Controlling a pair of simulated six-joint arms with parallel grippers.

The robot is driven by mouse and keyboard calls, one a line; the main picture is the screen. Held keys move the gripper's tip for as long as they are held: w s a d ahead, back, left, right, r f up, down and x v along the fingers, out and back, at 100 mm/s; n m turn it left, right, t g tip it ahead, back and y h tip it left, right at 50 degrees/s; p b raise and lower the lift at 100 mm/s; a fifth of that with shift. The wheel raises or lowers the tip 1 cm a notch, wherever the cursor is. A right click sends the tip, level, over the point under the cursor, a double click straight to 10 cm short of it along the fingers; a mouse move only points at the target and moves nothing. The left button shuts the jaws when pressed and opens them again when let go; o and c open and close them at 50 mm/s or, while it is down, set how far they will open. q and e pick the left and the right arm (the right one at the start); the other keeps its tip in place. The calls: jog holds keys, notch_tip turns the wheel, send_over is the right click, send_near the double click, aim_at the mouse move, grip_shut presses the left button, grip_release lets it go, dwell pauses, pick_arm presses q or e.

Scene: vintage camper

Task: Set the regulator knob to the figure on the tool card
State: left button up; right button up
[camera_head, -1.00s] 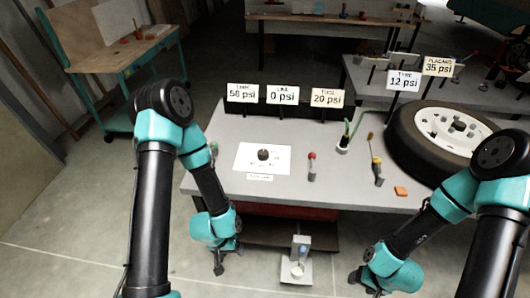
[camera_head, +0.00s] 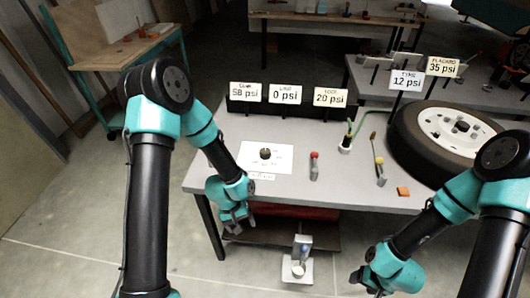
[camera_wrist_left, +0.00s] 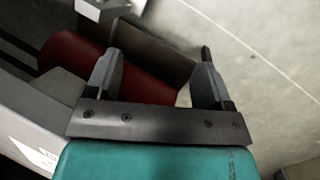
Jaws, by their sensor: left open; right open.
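The regulator knob (camera_head: 265,153) is a small dark round knob on a white printed sheet (camera_head: 282,165) at the left of the grey table. The tool card (camera_head: 330,97) stands at the table's back edge and reads 20 psi. My left gripper (camera_head: 238,226) is open and empty, just off the table's front left edge, in front of and below the knob. In the left wrist view, its two fingers (camera_wrist_left: 155,75) are apart with nothing between them. My right gripper (camera_head: 370,285) is open and empty, low in front of the table.
Other cards read 58 psi (camera_head: 245,91), 0 psi (camera_head: 285,94), 12 psi (camera_head: 407,80) and 35 psi (camera_head: 442,66). A red-topped tool (camera_head: 314,167), a yellow-topped one (camera_head: 380,170) and an orange block (camera_head: 403,192) stand on the table. A tyre (camera_head: 408,145) fills the right. A red cylinder (camera_wrist_left: 80,60) lies below.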

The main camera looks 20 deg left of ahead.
pick_arm(q)
jog(key=w+r+n, duration=0.1)
jog(key=w+r, duration=0.2)
jog(key=r, duration=0.1)
jog(key=w+r+n+g+y, duration=0.1)
jog(key=w+r, duration=0.3)
jog(key=r, duration=0.1)
jog(key=w+r+n, duration=0.1)
jog(key=w+r, duration=0.2)
jog(key=r, duration=0.2)
jog(key=shift+w+a+r+n+g+y, duration=0.2)
jog(key=shift+w+n+g+y, duration=0.1)
jog(key=shift+n+g, duration=0.1)
jog(key=w+r+t+y, duration=0.15)
jog(key=w+r, duration=0.35)
jog(key=w, duration=0.5)
notch_tip(320, 180, up, 6)
jog(key=t, duration=0.2)
send_over(265, 151)
jog(key=shift+s+a+y, duration=0.2)
jog(key=shift+a+y, duration=0.05)
jog(key=shift+a, duration=0.1)
jog(key=f, duration=1.7)
jog(key=shift+w+d+f, duration=0.25)
jog(key=shift+d, duration=0.1)
jog(key=c, duration=0.9)
